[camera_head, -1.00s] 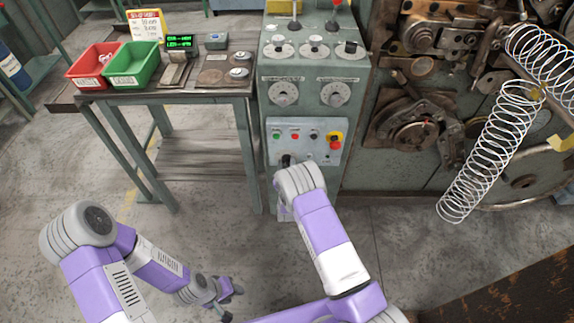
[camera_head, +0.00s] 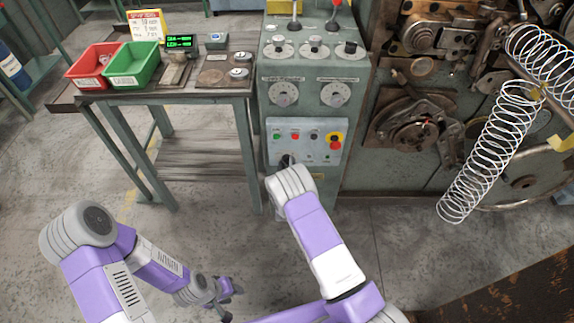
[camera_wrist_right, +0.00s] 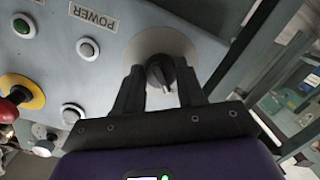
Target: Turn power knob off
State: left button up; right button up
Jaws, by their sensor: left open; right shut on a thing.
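The black power knob (camera_wrist_right: 162,72) sits on a pale round plate beside the POWER label (camera_wrist_right: 94,18) in the right wrist view. My right gripper (camera_wrist_right: 160,88) has a finger on each side of the knob and is shut on it. In the head view the knob (camera_head: 287,160) shows only in part at the lower left of the control panel (camera_head: 312,128), with my right wrist hiding most of it. My left gripper (camera_head: 230,300) is open and empty, low over the floor at the bottom of the head view.
An emergency stop button (camera_head: 334,144) and several small buttons share the panel. A side table (camera_head: 160,98) with a red bin (camera_head: 92,66) and a green bin (camera_head: 133,66) stands left of the cabinet. Coiling machinery and large springs (camera_head: 490,150) are at the right.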

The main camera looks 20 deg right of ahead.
jog(key=o, duration=1)
jog(key=shift+o, duration=0.2)
jog(key=shift+s, duration=0.1)
jog(key=f+p+v, duration=0.1)
jog(key=p+v, duration=0.1)
jog(key=v, duration=0.5)
jog(key=shift+s+r, duration=0.2)
jog(key=shift+r, duration=0.3)
jog(key=shift+a+p, duration=0.1)
jog(key=shift+p, duration=0.2)
jog(key=s+f+m+g+y+p, duration=0.3)
jog(key=s+f+m+g+p, duration=0.15)
jog(key=s+g, duration=0.5)
jog(key=s+a+r+m+g+y+p, duration=0.1)
jog(key=s+a+r+g+y, duration=0.1)
jog(key=s, duration=0.8)
jog(key=s+a+r+m+g+y+p, duration=0.1)
jog(key=s+a+r+g+y, duration=0.2)
jog(key=s, duration=0.8)
jog(key=shift+a+g+y, duration=0.4)
jog(key=shift+a+g, duration=0.15)
jog(key=shift+a, duration=0.4)
